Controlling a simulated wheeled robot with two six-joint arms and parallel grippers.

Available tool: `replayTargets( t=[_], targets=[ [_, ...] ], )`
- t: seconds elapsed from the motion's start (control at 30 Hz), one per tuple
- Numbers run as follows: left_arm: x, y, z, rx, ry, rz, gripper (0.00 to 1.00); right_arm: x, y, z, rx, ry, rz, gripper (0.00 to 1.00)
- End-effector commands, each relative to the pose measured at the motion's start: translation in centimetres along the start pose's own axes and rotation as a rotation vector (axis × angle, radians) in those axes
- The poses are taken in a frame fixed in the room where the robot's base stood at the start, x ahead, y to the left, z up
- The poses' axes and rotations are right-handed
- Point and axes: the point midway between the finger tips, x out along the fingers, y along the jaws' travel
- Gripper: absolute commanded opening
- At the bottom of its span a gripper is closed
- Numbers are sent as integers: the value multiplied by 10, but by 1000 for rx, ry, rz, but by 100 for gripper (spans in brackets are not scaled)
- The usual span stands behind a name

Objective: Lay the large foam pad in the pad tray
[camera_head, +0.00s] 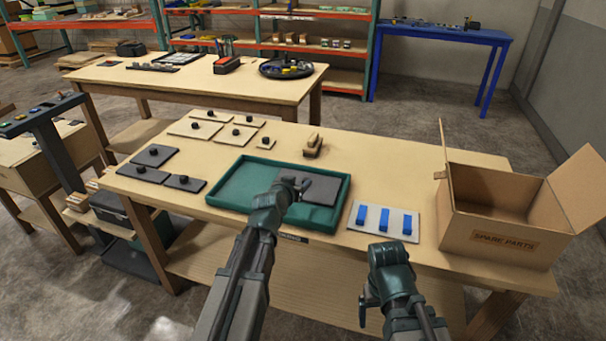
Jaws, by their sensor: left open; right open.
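The green pad tray (230,190) lies on the front workbench. A dark grey pad (325,187), which looks like the large foam pad, is inside the tray's right half; it looks flat, though my gripper hides its left part. My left gripper (298,184) is open, right at this pad's knob; I cannot tell whether it touches. Three other dark grey pads with black knobs, one at the back (155,156), lie left of the tray. My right gripper (366,305) is open and empty in front of the bench's near edge.
Several pale pads (198,128) with knobs lie behind the tray, beside a wooden block (312,146). A light plate with blue strips (384,219) lies right of the tray. An open spare parts box (490,225) stands at the right end.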

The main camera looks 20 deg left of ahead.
Motion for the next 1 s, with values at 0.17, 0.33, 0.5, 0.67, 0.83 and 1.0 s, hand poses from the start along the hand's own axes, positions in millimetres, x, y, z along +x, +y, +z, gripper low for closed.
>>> replayTargets(
  t=[0.17,0.33,0.5,0.67,0.83,1.0],
  targets=[
    [-35,0,-2,1,0,-1,60,-15,2,1,0,0,0,92],
    [-41,0,-2,0,1,0,60,-17,2,1,0,0,0,92],
    [-40,0,-2,0,1,-1,60,-16,2,1,0,0,0,92],
    [-40,0,-2,0,1,-1,60,-16,2,1,0,0,0,92],
    [-43,21,4,13,-60,41,60,-25,2,2,0,0,0,92],
    [-74,103,42,79,-360,182,60,-55,5,3,0,0,0,92]
  ],
)
